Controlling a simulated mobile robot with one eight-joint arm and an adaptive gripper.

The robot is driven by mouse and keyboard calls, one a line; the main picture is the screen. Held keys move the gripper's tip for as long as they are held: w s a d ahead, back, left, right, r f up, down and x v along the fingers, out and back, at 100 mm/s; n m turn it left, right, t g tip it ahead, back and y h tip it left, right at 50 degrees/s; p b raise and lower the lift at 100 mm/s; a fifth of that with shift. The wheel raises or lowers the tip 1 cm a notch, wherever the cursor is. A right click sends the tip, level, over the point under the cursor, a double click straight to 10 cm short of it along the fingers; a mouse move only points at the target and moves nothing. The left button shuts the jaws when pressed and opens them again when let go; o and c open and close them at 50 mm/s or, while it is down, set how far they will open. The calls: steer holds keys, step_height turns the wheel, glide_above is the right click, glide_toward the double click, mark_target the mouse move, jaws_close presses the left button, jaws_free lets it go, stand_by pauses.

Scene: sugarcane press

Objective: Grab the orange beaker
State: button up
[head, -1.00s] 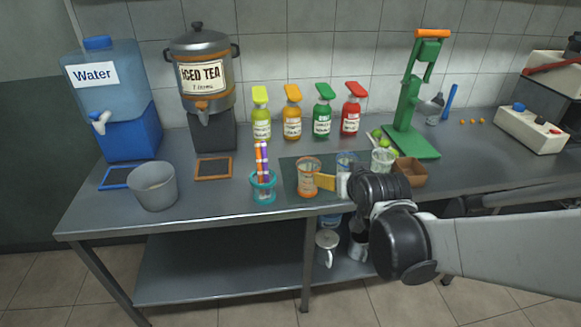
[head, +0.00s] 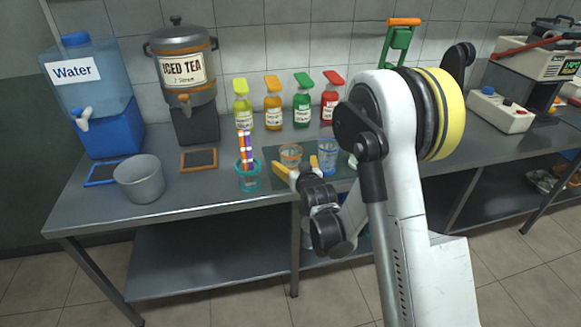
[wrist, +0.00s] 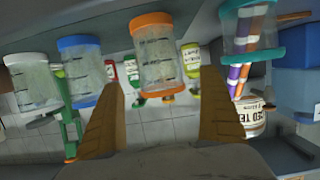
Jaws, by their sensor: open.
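The orange beaker is clear with orange bands at its rim and base. In the head view the orange beaker (head: 290,153) stands on the dark mat, just beyond my gripper (head: 297,167). In the wrist view, which is upside down, the orange beaker (wrist: 162,55) is ahead, between the lines of my two yellow-brown fingers. My gripper (wrist: 163,82) is open and empty. I see no contact with the beaker. Its lower front is partly hidden by the fingers in the head view.
A blue beaker (head: 327,156) stands right of the orange one, and a white-rimmed beaker (wrist: 33,82) lies beyond it. A teal cup (head: 247,176) with straws is close on the left. Several syrup bottles (head: 273,112) stand behind.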

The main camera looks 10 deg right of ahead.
mark_target(289, 153)
steer(key=b+x, duration=0.2)
steer(key=x, duration=0.3)
steer(key=shift+w+r, duration=0.1)
steer(key=c, duration=1.3)
steer(key=shift+r, duration=0.1)
